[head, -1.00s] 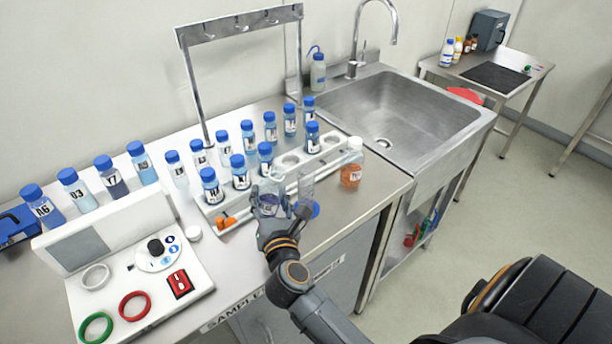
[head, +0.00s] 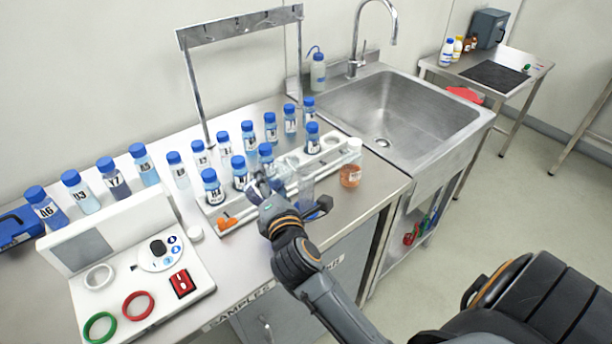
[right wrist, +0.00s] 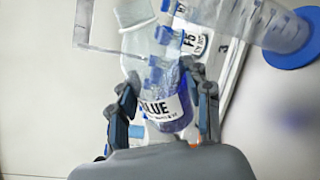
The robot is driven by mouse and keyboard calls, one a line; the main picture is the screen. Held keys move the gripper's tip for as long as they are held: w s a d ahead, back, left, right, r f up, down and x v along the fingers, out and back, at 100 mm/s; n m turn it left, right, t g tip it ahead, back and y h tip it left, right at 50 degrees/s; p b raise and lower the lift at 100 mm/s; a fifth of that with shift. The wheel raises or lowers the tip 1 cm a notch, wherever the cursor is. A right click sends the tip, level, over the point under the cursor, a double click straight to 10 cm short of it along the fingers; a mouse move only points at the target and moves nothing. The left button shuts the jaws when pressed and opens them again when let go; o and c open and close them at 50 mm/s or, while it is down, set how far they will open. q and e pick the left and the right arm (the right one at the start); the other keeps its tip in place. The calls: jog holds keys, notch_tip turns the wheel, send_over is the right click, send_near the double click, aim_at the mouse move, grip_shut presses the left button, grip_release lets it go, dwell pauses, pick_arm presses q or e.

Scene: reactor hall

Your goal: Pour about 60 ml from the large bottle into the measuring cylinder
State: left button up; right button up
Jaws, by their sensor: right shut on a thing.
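My right gripper (head: 262,192) is shut on the large bottle, a clear bottle with a white BLUE label (right wrist: 166,108) and violet-blue liquid inside. In the head view my gripper and wrist hide most of it. In the right wrist view the liquid lies along one side, so the bottle looks tilted; its mouth is not clear. The measuring cylinder (head: 306,187), clear with a blue foot, stands just right of the gripper. In the right wrist view the cylinder (right wrist: 262,22) is at the upper right, apart from the bottle's body. No flow of liquid is discernible. My left gripper is out of view.
A white rack (head: 217,224) with several blue-capped bottles stands close behind the gripper. An orange-filled bottle (head: 351,172) stands right of the cylinder. A white panel with rings (head: 165,293) is at left. The sink (head: 410,105) is at the back right.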

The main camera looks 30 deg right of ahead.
aim_at(267, 171)
jog(key=shift+a+r+m, duration=0.15)
jog(key=shift+r+m, duration=0.45)
jog(key=shift+r, duration=0.05)
jog(key=shift+f+m+b, duration=0.25)
jog(key=shift+m+b, duration=0.05)
jog(key=shift+b, duration=0.1)
jog(key=shift+a+m+y, duration=0.1)
jog(key=shift+m+y, duration=0.2)
jog(key=shift+m, duration=0.1)
jog(key=shift+d+r+m, duration=0.25)
jog(key=shift+r+m, duration=0.3)
jog(key=shift+m, duration=0.15)
jog(key=shift+d+r+m+y+p, duration=0.1)
jog(key=shift+r+m+y+p, duration=0.2)
jog(key=shift+r+m+p, duration=0.55)
jog(key=shift+a+m, duration=0.25)
jog(key=shift+a, duration=0.05)
jog(key=shift+r+m+y, duration=0.3)
jog(key=shift+r+m, duration=0.2)
jog(key=shift+m, duration=0.3)
dwell(2.7)
